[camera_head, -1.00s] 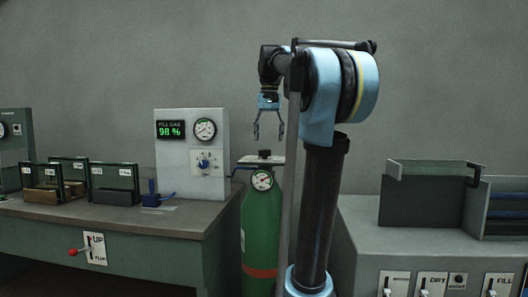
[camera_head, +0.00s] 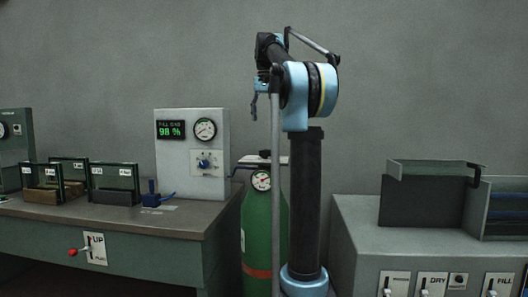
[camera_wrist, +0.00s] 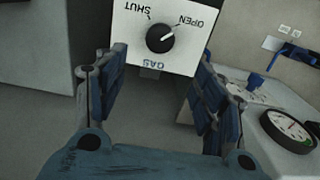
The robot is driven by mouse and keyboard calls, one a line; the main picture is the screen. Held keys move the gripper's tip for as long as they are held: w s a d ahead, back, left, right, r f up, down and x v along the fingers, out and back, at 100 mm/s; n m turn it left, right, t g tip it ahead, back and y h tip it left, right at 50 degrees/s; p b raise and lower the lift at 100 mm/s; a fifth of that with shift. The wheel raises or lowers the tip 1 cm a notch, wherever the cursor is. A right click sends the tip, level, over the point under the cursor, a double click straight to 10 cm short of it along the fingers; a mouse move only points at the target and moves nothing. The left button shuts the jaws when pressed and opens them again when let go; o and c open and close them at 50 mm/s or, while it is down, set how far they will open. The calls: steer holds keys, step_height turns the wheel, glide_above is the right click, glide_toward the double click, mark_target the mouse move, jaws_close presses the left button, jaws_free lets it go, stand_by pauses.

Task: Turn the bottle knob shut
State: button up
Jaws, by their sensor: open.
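The green gas bottle (camera_head: 266,222) stands between the bench and the right cabinet, with a round gauge on its front. Its dark knob (camera_head: 264,153) sits on a pale plate on top. In the wrist view the black knob (camera_wrist: 160,38) is seen from above on the plate (camera_wrist: 143,15), marked SHUT, OPEN and GAS upside down. Its white pointer line points toward OPEN. My gripper (camera_wrist: 162,58) is open and empty, its two fingers on either side of the plate's lower part in the picture. In the head view my gripper (camera_head: 256,98) is above the bottle, partly hidden by my arm.
The left bench (camera_head: 150,223) holds a fill-gas panel (camera_head: 192,175) reading 98 %, several dark slotted frames and a blue clamp (camera_head: 151,196). A grey cabinet (camera_head: 352,238) with switches stands at the right. The wrist view shows the gauge (camera_wrist: 289,129) at right.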

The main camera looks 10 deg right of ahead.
mark_target(265, 153)
step_height(265, 153, down, 14)
steer(key=shift+r, duration=0.1)
stand_by(0.5)
steer(key=c, duration=1.1)
